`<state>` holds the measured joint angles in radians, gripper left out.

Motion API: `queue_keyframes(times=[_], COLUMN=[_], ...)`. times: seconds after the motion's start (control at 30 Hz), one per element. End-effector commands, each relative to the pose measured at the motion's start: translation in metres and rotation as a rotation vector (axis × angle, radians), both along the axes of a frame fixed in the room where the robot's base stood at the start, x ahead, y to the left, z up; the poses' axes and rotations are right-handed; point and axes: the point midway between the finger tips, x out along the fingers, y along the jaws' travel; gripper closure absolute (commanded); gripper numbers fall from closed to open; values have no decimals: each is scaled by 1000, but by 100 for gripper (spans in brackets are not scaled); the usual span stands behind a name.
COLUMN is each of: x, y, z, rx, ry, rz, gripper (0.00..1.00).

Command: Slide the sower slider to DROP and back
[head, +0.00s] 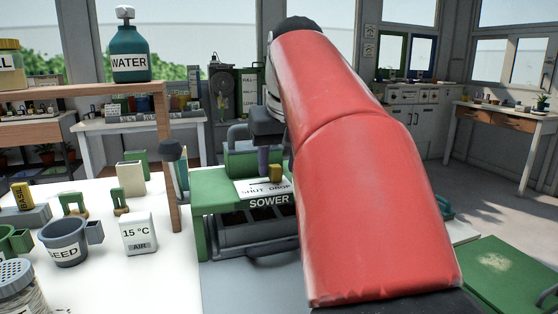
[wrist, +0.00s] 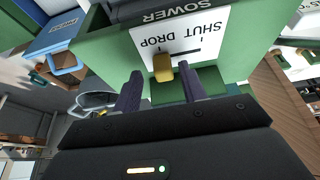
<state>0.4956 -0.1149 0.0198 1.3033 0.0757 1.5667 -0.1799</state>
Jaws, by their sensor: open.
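The green sower (head: 212,190) stands on the bench, left of my red arm in the head view. Its white SHUT/DROP plate (head: 246,187) shows upside down in the wrist view (wrist: 206,32). The yellow slider knob (wrist: 162,72) is at the DROP end of the slot; it also shows by DROP in the head view (head: 275,173). My gripper (wrist: 158,74) is open, with one dark finger on each side of the knob and visible gaps between. In the head view my gripper (head: 264,160) is just above the plate, partly hidden by my arm.
A wooden shelf post (head: 170,160) stands close left of the sower. The white tabletop at left holds a SEED pot (head: 64,243), a 15 °C AIR block (head: 138,234) and small green-handled items. A green panel (head: 500,270) lies at the lower right.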

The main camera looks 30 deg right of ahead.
Motion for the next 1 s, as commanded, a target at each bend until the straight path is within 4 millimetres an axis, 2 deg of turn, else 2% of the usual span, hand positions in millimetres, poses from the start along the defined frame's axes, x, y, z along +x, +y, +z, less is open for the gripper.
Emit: queue_keyframes(times=[0.17,0.33,0.5,0.67,1.0], x=[-7,-18,-25,-28,-26], y=[2,5,6,7,8], z=[20,49,65,71,71], rx=[-1,-2,-1,-1,-2], ry=[-3,-4,-1,-1,0], rz=[0,0,-1,-1,7], gripper=[58,58,58,58,58])
